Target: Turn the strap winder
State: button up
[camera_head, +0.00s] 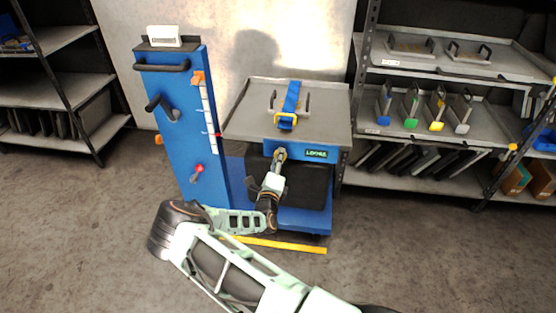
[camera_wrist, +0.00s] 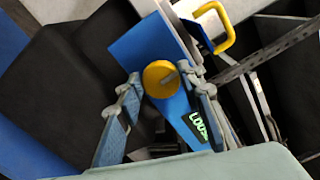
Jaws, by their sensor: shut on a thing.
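The strap winder (camera_wrist: 160,78) is a round yellow knob on the blue front face of a cart, seen in the wrist view with a small grey piece at its middle. My gripper (camera_wrist: 160,82) has one finger on each side of it and is shut on it. In the head view my gripper (camera_head: 279,158) is at the cart's front and hides most of the knob. A blue strap (camera_head: 292,96) runs over the cart top to a yellow hook (camera_head: 286,121), which also shows in the wrist view (camera_wrist: 217,24). A dark sign (camera_head: 316,154) with green letters appears to read LOOSE.
The grey cart top (camera_head: 245,118) carries a handled plate under the strap. A blue panel (camera_head: 178,130) with black handles and a scale stands at its left. Shelves (camera_head: 440,120) stand at the right. A yellow floor strip (camera_head: 285,245) lies before the cart.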

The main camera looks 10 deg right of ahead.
jog(key=o, duration=1.1)
jog(key=shift+s, duration=0.1)
jog(key=v, duration=1.2)
jog(key=shift+r, duration=0.1)
